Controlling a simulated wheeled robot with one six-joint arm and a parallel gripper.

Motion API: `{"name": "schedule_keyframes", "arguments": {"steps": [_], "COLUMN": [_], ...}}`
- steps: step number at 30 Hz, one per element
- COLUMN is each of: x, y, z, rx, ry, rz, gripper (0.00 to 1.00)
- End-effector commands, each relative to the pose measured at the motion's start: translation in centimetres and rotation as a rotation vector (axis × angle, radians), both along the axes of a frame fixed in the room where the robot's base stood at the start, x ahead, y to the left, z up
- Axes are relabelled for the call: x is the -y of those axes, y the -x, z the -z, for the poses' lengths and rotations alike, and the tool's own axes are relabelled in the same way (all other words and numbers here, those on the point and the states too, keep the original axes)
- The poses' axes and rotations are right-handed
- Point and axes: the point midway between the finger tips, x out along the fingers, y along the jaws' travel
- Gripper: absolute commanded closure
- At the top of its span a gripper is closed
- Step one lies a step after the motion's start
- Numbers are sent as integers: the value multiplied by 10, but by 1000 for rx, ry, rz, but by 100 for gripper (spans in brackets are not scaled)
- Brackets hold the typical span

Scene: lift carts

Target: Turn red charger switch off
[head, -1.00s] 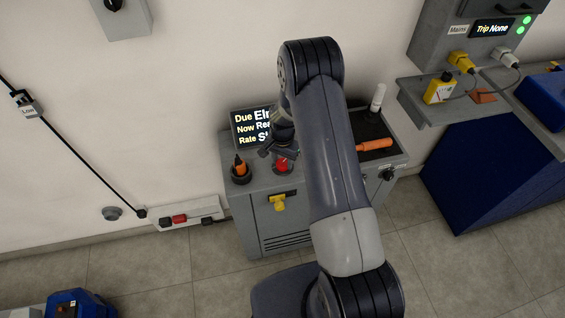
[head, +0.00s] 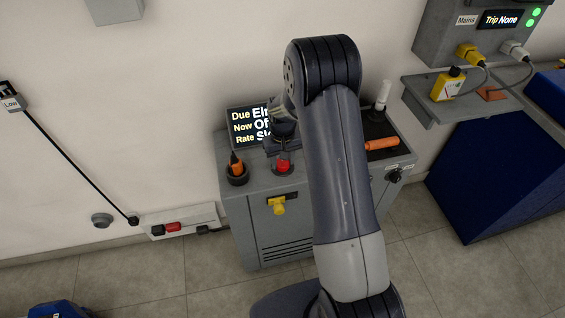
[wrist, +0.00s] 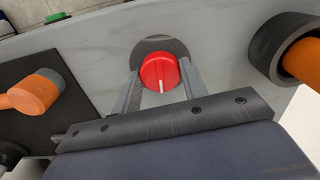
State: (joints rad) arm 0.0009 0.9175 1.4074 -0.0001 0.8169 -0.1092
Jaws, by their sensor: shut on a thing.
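The red charger switch (wrist: 158,72) is a round knob with a white line, on the grey top of the charger cabinet (head: 245,200). In the wrist view my gripper (wrist: 160,78) has one finger on each side of the knob and is shut on it. The white line points toward my gripper's palm. In the head view the red knob (head: 283,167) shows just below my gripper, whose fingers are partly hidden by my arm. The display (head: 245,128) behind it reads "Due El…", "Now Of…", "Rate Sl…", its right part hidden.
An orange-handled item (head: 236,170) sits in a black ring left of the knob. An orange handle (head: 381,144) and a white cylinder (head: 383,95) are on the right.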

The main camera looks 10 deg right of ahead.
Motion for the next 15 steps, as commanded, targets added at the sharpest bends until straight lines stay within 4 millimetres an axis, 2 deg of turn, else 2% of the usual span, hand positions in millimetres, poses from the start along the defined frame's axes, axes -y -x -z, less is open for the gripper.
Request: {"name": "schedule_keyframes", "arguments": {"steps": [15], "x": [0], "y": [0], "z": [0], "rx": [1], "ry": [0], "rz": [-105], "gripper": [82]}}
